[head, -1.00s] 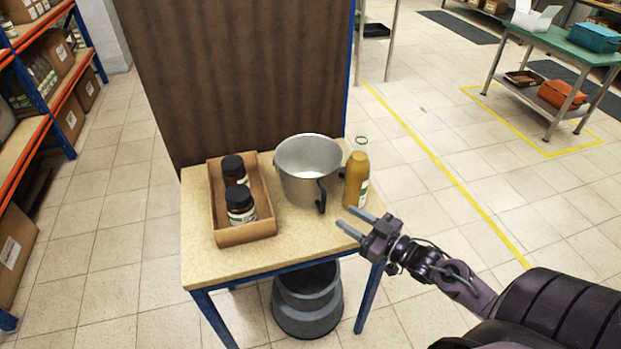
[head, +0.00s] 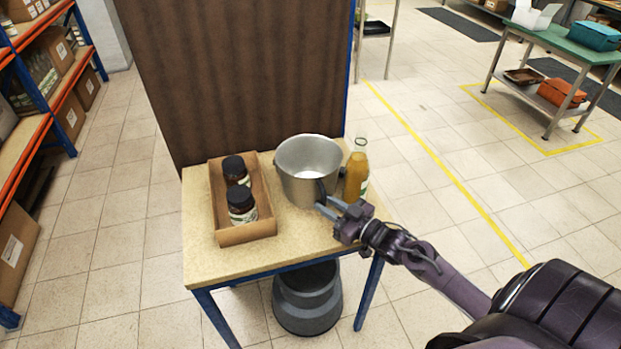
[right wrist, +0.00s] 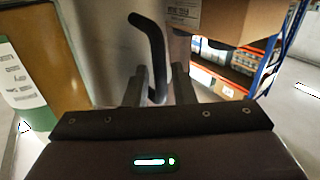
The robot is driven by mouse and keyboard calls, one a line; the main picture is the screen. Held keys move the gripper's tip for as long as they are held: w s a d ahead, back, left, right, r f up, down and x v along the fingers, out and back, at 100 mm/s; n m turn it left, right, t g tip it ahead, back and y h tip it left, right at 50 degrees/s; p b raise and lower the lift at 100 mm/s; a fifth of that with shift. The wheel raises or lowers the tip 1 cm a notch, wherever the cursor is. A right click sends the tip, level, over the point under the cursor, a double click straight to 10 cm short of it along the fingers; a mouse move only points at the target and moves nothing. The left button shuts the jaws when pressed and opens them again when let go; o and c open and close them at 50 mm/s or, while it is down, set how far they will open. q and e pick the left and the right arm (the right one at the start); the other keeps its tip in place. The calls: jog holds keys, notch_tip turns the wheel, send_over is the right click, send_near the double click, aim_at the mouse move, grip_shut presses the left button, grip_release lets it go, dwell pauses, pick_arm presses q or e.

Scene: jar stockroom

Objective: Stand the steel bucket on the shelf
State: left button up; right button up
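The steel bucket (head: 300,182), grey with a dark handle (head: 321,189) facing me, stands upright on a small table (head: 235,265). My right gripper (head: 326,206) is at the handle, low on the bucket's near right side. In the right wrist view the bucket wall (right wrist: 98,45) fills the middle, and the handle (right wrist: 150,40) runs down between the two open fingers (right wrist: 162,85); I see gaps beside it. A shelf rack (head: 45,120) with orange beams and blue posts stands at the left. My left gripper is not in view.
An amber bottle (head: 356,177) stands close to the bucket's right side. A cardboard tray (head: 246,234) with two dark-lidded jars (head: 241,206) sits left of the bucket. A tall brown panel (head: 230,80) rises behind the table.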

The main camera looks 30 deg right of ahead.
grip_shut()
jog(key=shift+r, duration=0.15)
